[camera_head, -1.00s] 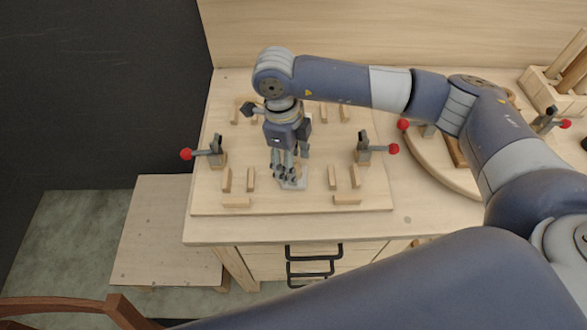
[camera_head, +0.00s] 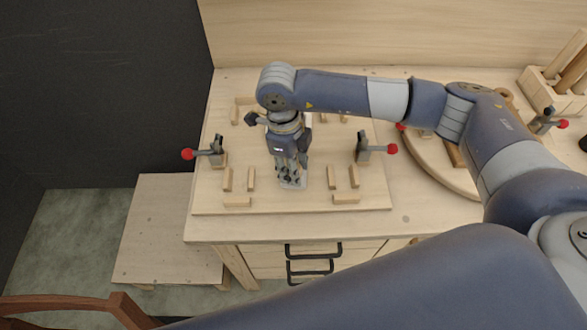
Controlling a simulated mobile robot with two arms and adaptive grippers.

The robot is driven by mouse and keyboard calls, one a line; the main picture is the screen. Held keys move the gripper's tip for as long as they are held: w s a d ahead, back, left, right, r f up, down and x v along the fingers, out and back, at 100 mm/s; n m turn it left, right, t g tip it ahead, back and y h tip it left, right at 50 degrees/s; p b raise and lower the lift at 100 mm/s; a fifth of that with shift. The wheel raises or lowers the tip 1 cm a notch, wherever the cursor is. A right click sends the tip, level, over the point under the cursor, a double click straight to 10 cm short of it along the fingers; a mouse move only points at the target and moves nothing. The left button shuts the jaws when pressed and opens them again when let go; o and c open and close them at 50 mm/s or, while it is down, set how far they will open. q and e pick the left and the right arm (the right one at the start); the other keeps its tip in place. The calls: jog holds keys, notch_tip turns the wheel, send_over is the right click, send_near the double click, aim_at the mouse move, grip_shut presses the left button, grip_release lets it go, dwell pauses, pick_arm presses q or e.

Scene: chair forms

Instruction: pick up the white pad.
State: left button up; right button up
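The white pad (camera_head: 293,184) is a small pale piece lying flat on the wooden board, near its middle. My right gripper (camera_head: 290,178) comes down from above, its fingers pointing at the pad and covering part of it. The fingertips are at or just above the pad; I cannot tell whether they touch it. The finger gap is too small and dark to tell open from shut. My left gripper is not in view.
The wooden board (camera_head: 215,201) carries several small wooden blocks (camera_head: 237,202) around the pad. Toggle clamps with red knobs stand at the left (camera_head: 216,151) and right (camera_head: 363,148). A curved wooden form (camera_head: 424,168) lies further right. Drawers with black handles (camera_head: 313,250) are below the table.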

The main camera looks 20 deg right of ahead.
jog(key=shift+r+b, duration=0.3)
jog(key=shift+s+a+r+b, duration=0.2)
jog(key=shift+r+b, duration=0.25)
jog(key=shift+r, duration=0.2)
jog(key=shift+s+a+r+b, duration=0.1)
jog(key=shift+s+r+b, duration=0.05)
jog(key=shift+r+b, duration=0.4)
jog(key=s+a+r+b, duration=0.2)
jog(key=s+a+b, duration=0.2)
jog(key=s+a, duration=0.5)
jog(key=s, duration=0.2)
jog(key=shift+s+a, duration=0.3)
jog(key=shift+a, duration=0.1)
jog(key=o, duration=0.5)
jog(key=c, duration=0.4)
